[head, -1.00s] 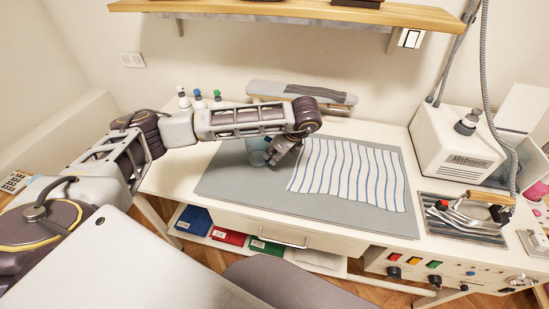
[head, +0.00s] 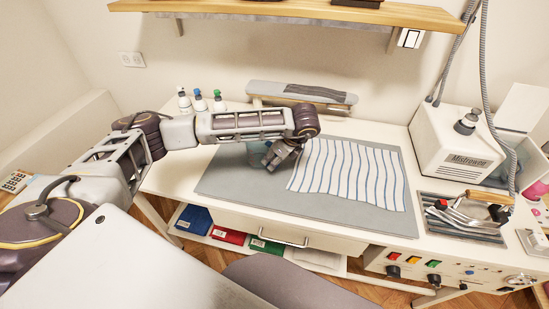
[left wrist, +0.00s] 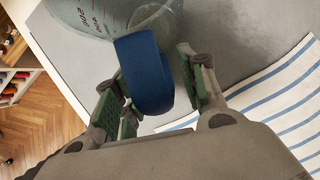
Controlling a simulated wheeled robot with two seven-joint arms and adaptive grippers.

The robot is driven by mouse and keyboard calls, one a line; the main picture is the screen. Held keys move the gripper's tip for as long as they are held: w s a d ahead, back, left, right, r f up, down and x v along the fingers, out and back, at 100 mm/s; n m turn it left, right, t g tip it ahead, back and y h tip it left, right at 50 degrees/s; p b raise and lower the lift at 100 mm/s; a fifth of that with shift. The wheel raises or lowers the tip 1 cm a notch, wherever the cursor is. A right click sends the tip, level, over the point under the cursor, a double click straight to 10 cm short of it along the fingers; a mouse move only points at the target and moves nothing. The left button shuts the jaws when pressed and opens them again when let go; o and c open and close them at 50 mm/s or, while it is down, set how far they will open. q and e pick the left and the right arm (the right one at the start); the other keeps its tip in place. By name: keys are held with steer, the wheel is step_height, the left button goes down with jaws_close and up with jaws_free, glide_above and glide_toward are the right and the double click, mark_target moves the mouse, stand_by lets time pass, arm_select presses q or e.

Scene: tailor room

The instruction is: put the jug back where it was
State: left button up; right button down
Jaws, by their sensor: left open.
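The jug (head: 255,152) is see-through with a greenish tint and stands on the grey mat, left of the striped cloth. In the left wrist view its clear body (left wrist: 100,22) with red measuring marks is at the top, and its blue handle (left wrist: 150,72) faces me. My left gripper (head: 272,160) is at the right side of the jug. In the left wrist view its green-padded fingers (left wrist: 146,84) are open, one on each side of the handle, with gaps visible. The gripper partly hides the jug in the head view. My right gripper is not in view.
The grey mat (head: 225,180) covers the table's middle, with the striped cloth (head: 348,175) on it. Several small bottles (head: 201,101) and a padded board (head: 300,93) stand behind.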

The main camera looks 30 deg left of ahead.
arm_select(q)
steer(key=v, duration=1.2)
steer(key=shift+p, duration=0.3)
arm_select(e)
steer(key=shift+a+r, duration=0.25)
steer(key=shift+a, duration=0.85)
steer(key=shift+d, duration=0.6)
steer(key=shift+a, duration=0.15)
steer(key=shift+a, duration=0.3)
